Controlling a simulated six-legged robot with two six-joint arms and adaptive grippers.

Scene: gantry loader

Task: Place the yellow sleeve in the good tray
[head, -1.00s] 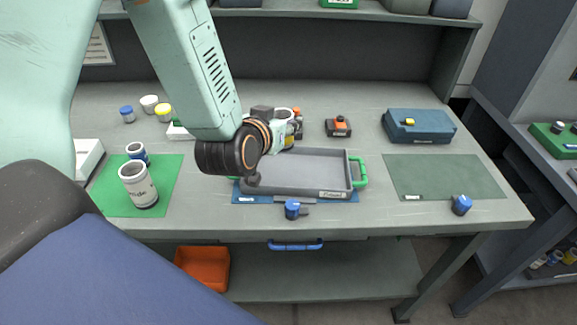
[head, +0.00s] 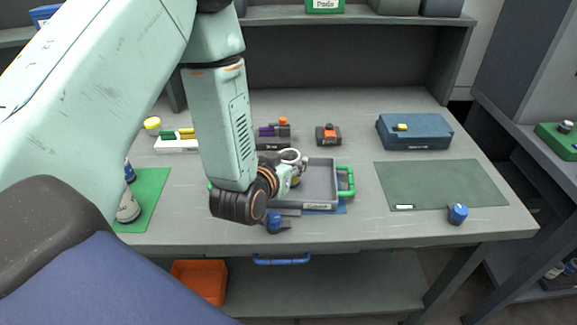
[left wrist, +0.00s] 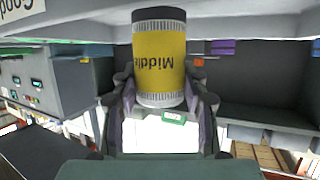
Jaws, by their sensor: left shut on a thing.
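My left gripper (head: 290,174) is shut on the yellow sleeve (left wrist: 160,60). In the left wrist view the sleeve fills the space between the fingers, with dark and grey end bands and the word "Middle" upside down. In the head view only its pale ring-shaped top and a bit of yellow show. The gripper is over the grey tray (head: 322,178) with green handles; I cannot tell whether the sleeve touches its floor. A label reading "Good" (left wrist: 20,8) shows in the left wrist view. My wrist hides the tray's left part. My right gripper is not in view.
A blue knob (head: 275,223) is in front of the tray. A blue box (head: 415,132) and a green mat (head: 440,184) are to the right. A small dark block with an orange top (head: 328,135) stands behind. A green mat (head: 150,190) at left is partly hidden by my arm.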

